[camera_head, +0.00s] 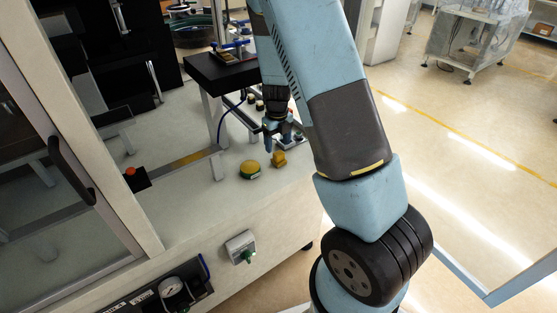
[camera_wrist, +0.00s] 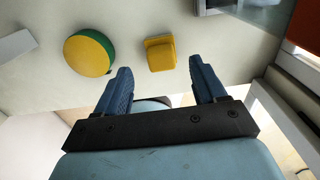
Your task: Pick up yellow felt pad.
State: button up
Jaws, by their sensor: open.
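The yellow felt pad (camera_wrist: 160,53) looks like a small squarish yellow block. It lies on the pale worktop, just beyond my fingertips and between their lines in the wrist view. It also shows in the head view (camera_head: 279,160), near the worktop's front edge. My gripper (camera_wrist: 159,67) is open and empty, its two blue fingers apart and pointing toward the pad. In the head view my gripper (camera_head: 279,143) hangs just above and behind the pad. I cannot tell the exact height gap.
A round yellow piece with a green side (camera_wrist: 88,54) lies left of the pad, also seen in the head view (camera_head: 250,170). A black raised platform (camera_head: 222,72) on metal legs stands behind. A red button on a black box (camera_head: 136,178) sits left.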

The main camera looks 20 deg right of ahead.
aim_at(279, 153)
jog(key=shift+s+d+f, duration=0.1)
jog(key=shift+s+f, duration=0.05)
jog(key=shift+f, duration=1.3)
jog(key=shift+s+d+f, duration=0.1)
jog(key=shift+f, duration=1.3)
jog(key=shift+c, duration=0.4)
jog(key=c, duration=1)
jog(key=shift+r, duration=0.6)
jog(key=s+r, duration=0.8)
jog(key=s, duration=0.1)
jog(key=s+r, duration=0.4)
jog(key=s, duration=0.1)
